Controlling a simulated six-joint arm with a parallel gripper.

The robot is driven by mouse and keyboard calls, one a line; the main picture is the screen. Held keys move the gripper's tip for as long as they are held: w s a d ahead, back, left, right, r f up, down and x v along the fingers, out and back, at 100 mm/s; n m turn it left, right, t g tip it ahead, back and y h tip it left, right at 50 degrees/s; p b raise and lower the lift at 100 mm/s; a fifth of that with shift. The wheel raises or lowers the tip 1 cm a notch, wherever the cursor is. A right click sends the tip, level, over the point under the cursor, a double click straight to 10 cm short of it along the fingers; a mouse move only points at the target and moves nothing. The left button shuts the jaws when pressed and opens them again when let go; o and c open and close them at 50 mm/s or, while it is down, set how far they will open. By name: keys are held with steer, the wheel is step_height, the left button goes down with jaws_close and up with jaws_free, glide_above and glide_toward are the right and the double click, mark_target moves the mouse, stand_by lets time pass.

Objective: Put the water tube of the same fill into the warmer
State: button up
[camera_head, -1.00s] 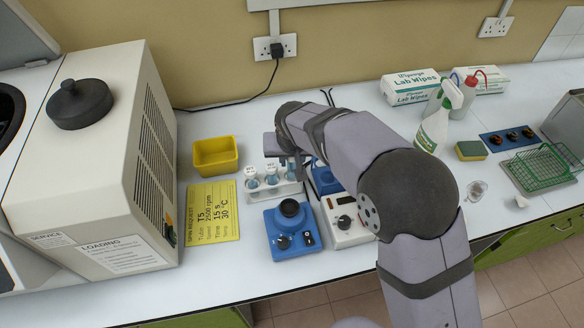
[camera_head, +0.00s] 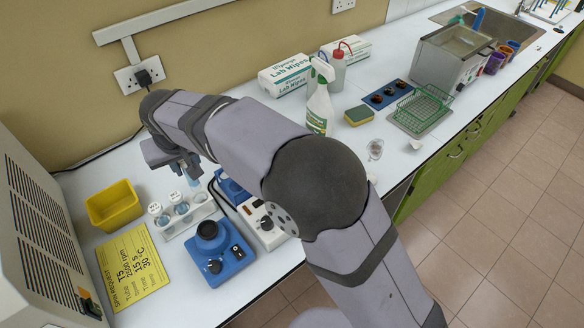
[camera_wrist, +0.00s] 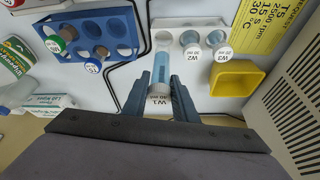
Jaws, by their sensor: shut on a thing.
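My gripper (camera_wrist: 160,92) is shut on a clear tube with blue liquid (camera_wrist: 162,68) and a white cap, label starting with W. In the head view the held tube (camera_head: 191,180) hangs by the right end of the white rack (camera_head: 172,232). I cannot tell whether its lower end is clear of the rack. Two capped tubes stand in that rack: W2 (camera_wrist: 192,40) and W3 (camera_wrist: 221,50). Their liquid levels are too small to compare. A metal box with an open top (camera_head: 455,62), possibly the warmer, stands at the far right.
A blue mixer (camera_head: 220,255) and a white box with a knob (camera_head: 262,225) stand beside the rack. The yellow bin (camera_head: 114,207), spray bottle (camera_head: 318,110) and green wire basket (camera_head: 422,105) stand on the bench.

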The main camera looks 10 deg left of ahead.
stand_by(0.4)
steer(key=w+d+r+m+h+p, duration=0.15)
steer(key=w+d+r, duration=0.25)
steer(key=w+d, duration=0.4)
steer(key=w+d+r+m+p, duration=0.3)
steer(key=w+d+r, duration=0.15)
steer(key=d, duration=0.45)
steer(key=d+m+h+p, duration=0.1)
steer(key=d+m+p, duration=0.1)
steer(key=d, duration=0.9)
steer(key=s+f+n, duration=0.1)
steer(key=n, duration=0.1)
steer(key=f+n+y, duration=0.1)
steer(key=n, duration=0.1)
steer(key=s+a+f+n+y, duration=0.1)
steer(key=f+n, duration=0.1)
steer(key=shift+s+f+y, duration=0.1)
steer(key=shift+s+y, duration=0.15)
steer(key=shift+s, duration=0.1)
steer(key=shift+n, duration=0.25)
steer(key=shift+f+b, duration=0.2)
steer(key=shift+b, duration=0.2)
